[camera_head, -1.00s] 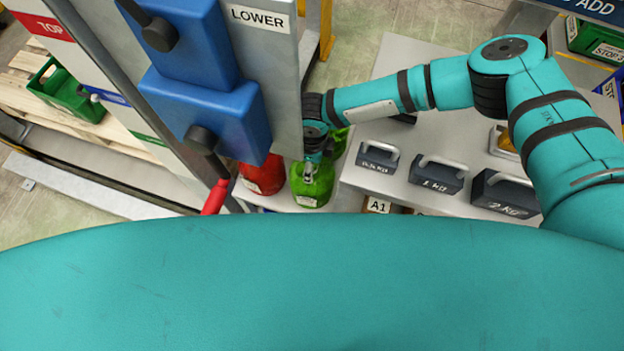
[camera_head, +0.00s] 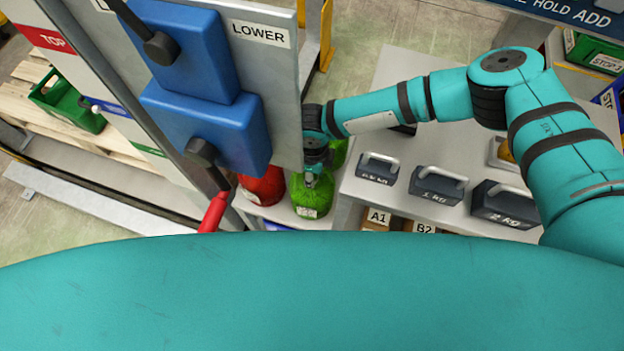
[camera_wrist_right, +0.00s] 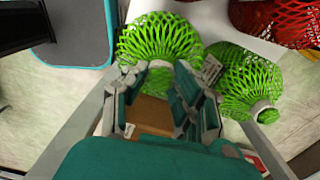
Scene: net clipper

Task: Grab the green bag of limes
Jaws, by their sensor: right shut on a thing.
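A green net bag of limes (camera_head: 311,198) with a white tag stands on a light shelf beside the blue-blocked panel. It also shows in the right wrist view (camera_wrist_right: 158,35). My right gripper (camera_head: 310,179) is at the top of this bag. In the right wrist view its fingers (camera_wrist_right: 160,75) are shut on the bag's gathered neck. A second green net bag (camera_wrist_right: 247,82) lies to the right of the fingers; part of it shows behind my wrist in the head view (camera_head: 340,151). My left gripper is out of view.
A red net bag (camera_head: 263,186) stands just left of the held bag. The grey panel marked LOWER (camera_head: 283,75) is close to my right wrist. Weights with handles (camera_head: 437,186) stand on the table to the right. A red-gripped lever (camera_head: 213,207) hangs at the left.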

